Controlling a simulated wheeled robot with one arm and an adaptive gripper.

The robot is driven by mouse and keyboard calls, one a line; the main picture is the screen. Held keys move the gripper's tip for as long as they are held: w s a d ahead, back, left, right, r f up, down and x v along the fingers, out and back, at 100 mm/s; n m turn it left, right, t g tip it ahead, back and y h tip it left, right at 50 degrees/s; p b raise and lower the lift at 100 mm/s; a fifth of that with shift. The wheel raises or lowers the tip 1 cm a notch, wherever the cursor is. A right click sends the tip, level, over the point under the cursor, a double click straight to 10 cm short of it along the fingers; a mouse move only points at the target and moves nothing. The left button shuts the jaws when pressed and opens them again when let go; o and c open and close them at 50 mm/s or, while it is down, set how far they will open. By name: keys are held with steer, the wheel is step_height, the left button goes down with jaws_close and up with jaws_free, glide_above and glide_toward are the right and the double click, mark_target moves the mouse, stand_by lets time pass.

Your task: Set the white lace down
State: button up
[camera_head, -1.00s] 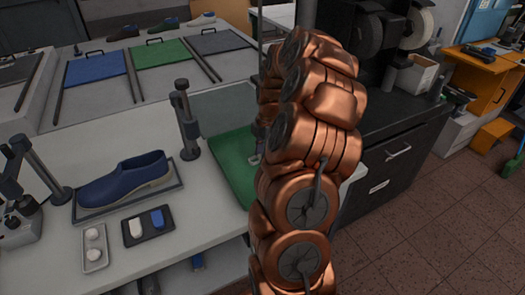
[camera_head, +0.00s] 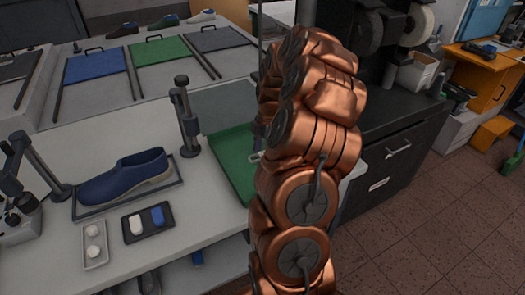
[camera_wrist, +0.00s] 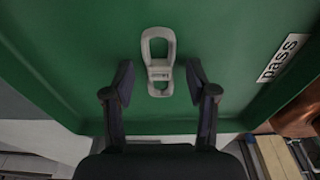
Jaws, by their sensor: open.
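The white lace (camera_wrist: 158,47), a pale looped bundle with a band around its middle, lies on the green tray (camera_wrist: 80,60) in the wrist view. My gripper (camera_wrist: 160,80) is open, its two dark fingertips to the left and right of the lace's lower loop, with gaps on both sides. The lace appears to rest on the green surface. In the head view the green tray (camera_head: 228,163) is partly hidden by my copper arm, and my gripper is hidden there too.
A "pass" label (camera_wrist: 284,58) is on the tray's right side. A blue shoe (camera_head: 125,178) stands on a tray on the white bench. A small black tray (camera_head: 146,235) holds a white and a blue piece, beside a pale tray (camera_head: 95,260) with two round white pieces.

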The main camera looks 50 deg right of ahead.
step_height(320, 180, up, 12)
steer(key=d+b, duration=0.1)
steer(key=b, duration=0.2)
steer(key=shift+s+d, duration=0.3)
steer(key=shift+d, duration=0.05)
steer(key=shift+a+r, duration=0.1)
steer(key=s+a+r+m+g, duration=0.1)
steer(key=s+a+m, duration=0.1)
steer(key=a, duration=1)
steer(key=s+a+r+m, duration=0.1)
steer(key=s+a+m, duration=0.15)
steer(key=a, duration=0.95)
steer(key=s+a+f+m, duration=0.3)
steer(key=s+a+m, duration=0.2)
steer(key=s, duration=0.4)
steer(key=s+a+f+m+g+h, duration=0.1)
steer(key=s+a+f+m, duration=0.2)
steer(key=s, duration=0.6)
steer(key=shift+s+a+m+h, duration=0.3)
steer(key=shift+a+m, duration=0.55)
steer(key=shift+a, duration=0.3)
